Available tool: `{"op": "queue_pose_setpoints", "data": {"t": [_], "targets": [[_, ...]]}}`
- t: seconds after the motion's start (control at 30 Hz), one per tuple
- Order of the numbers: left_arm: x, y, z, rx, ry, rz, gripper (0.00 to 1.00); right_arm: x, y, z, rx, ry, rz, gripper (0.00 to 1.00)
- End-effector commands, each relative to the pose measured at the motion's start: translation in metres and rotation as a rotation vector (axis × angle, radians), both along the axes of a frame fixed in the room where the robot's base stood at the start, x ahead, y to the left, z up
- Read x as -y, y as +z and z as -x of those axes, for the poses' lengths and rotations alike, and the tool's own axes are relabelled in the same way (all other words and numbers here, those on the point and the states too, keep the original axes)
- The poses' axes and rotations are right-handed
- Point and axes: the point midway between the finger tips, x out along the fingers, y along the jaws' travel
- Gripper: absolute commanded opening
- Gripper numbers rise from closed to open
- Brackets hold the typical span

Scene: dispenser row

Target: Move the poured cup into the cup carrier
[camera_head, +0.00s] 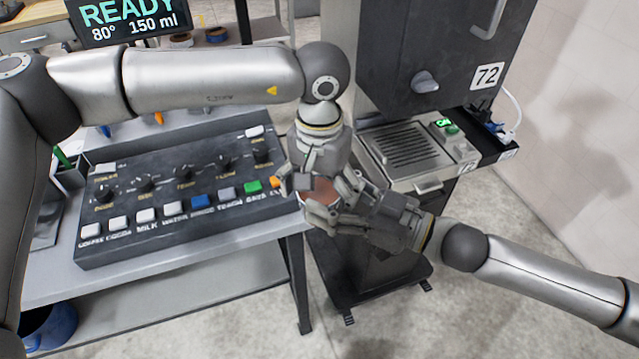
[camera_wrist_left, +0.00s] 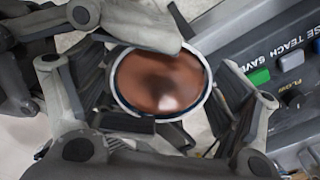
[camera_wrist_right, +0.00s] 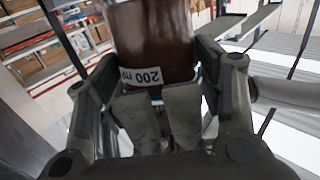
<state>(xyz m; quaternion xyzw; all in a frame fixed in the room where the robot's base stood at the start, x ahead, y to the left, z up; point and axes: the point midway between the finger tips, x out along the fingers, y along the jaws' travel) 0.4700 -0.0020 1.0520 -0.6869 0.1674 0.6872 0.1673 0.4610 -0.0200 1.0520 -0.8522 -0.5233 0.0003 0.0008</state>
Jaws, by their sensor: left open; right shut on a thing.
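The cup (camera_head: 320,190) is full of brown liquid and held in the air between both grippers, in front of the dispenser. My right gripper (camera_head: 340,207) is shut on it from the side. In the right wrist view the clear cup (camera_wrist_right: 155,40) shows brown liquid and a white "200 ml" label. My left gripper (camera_head: 318,180) is open above and around the cup. In the left wrist view the cup's round rim (camera_wrist_left: 160,82) lies between the open fingers; I cannot tell whether they touch it. I cannot make out a cup carrier in any view.
A black button panel (camera_head: 180,190) with coloured keys lies on a table (camera_head: 190,257) at left. The dark dispenser (camera_head: 425,50) marked 72 stands behind, with a grilled drip tray (camera_head: 405,150) and green-lit button. A display (camera_head: 130,18) reads READY. Free floor shows at lower right.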

Motion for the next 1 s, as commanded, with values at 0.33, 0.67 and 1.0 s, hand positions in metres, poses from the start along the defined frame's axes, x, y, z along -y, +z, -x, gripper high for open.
{"op": "queue_pose_setpoints", "data": {"t": [0.33,0.67,1.0], "targets": [[0.0001,0.0004,0.0002,0.000,0.000,0.000,0.61,-0.0001,0.0009,0.0000,0.002,0.001,-0.001,0.15],[0.0006,0.0010,0.0002,0.000,-0.001,0.001,0.30,-0.0002,0.0011,0.0000,0.002,0.001,-0.001,0.71],[0.0003,0.0010,0.0000,0.001,0.000,0.000,0.30,-0.0001,0.0003,0.0000,0.000,0.000,-0.001,0.86]]}}
